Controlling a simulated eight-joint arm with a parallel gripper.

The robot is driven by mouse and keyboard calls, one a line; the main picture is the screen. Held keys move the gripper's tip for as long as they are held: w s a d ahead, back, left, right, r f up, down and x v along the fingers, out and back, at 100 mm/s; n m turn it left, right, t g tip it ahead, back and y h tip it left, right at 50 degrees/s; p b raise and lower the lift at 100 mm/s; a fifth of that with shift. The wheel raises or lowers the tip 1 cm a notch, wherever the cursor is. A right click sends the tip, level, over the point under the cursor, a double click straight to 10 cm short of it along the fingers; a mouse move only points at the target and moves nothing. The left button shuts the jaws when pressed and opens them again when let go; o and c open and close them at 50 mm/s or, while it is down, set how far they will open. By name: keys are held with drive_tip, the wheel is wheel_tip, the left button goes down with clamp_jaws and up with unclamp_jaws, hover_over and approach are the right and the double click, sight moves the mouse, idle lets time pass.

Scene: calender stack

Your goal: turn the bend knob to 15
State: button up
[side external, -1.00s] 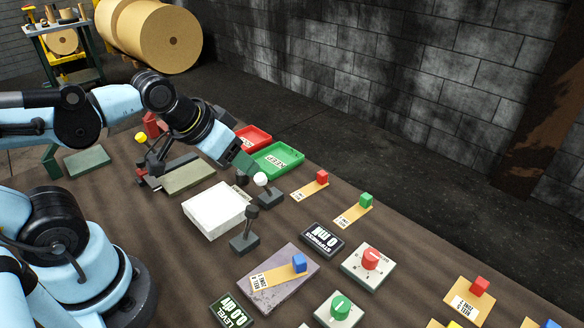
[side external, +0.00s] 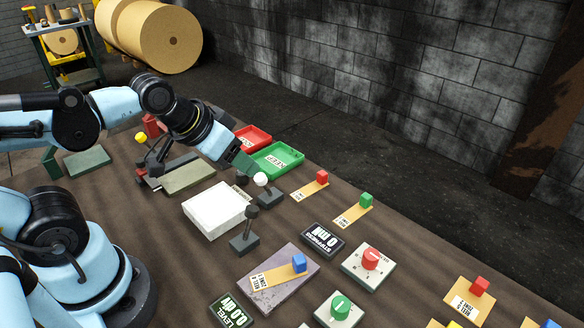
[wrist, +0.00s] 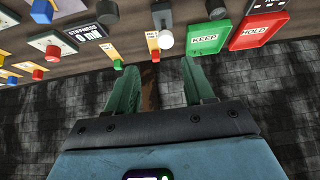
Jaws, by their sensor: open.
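Two round knobs sit on pale square plates: a red knob (side external: 370,258) and a green knob (side external: 340,306). Their plate labels are too small to read, so I cannot tell which is the bend knob. A red knob on a plate also shows at the upper left of the wrist view (wrist: 52,51). A display (side external: 322,240) near the red knob reads "STIFFNESS 0 mN". My gripper (side external: 248,168) is up by the green tray and the white-balled lever, well away from both knobs. In the wrist view its green fingers (wrist: 160,88) are apart with nothing between them.
A green KEEP tray (side external: 277,160) and red HOLD tray (wrist: 258,30) are near my gripper. A white-balled lever (side external: 261,180), a dark lever (side external: 246,240), a white block (side external: 217,209) and a stone slab (side external: 275,290) stand on the table. Small coloured blocks sit on tan strips.

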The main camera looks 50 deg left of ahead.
drive_tip(key=shift+o, duration=0.2)
drive_tip(key=n+g+h, duration=0.4)
drive_tip(key=n+g, duration=0.2)
drive_tip(key=n, duration=1.4)
hover_over(373, 254)
drive_tip(key=s+a, duration=0.1)
drive_tip(key=a, duration=0.4)
drive_tip(key=shift+n, duration=0.3)
drive_tip(key=x, duration=1.2)
drive_tip(key=shift+s+d+f, duration=0.1)
drive_tip(key=shift+s+d, duration=0.15)
drive_tip(key=c, duration=1.1)
drive_tip(key=shift+o, duration=0.2)
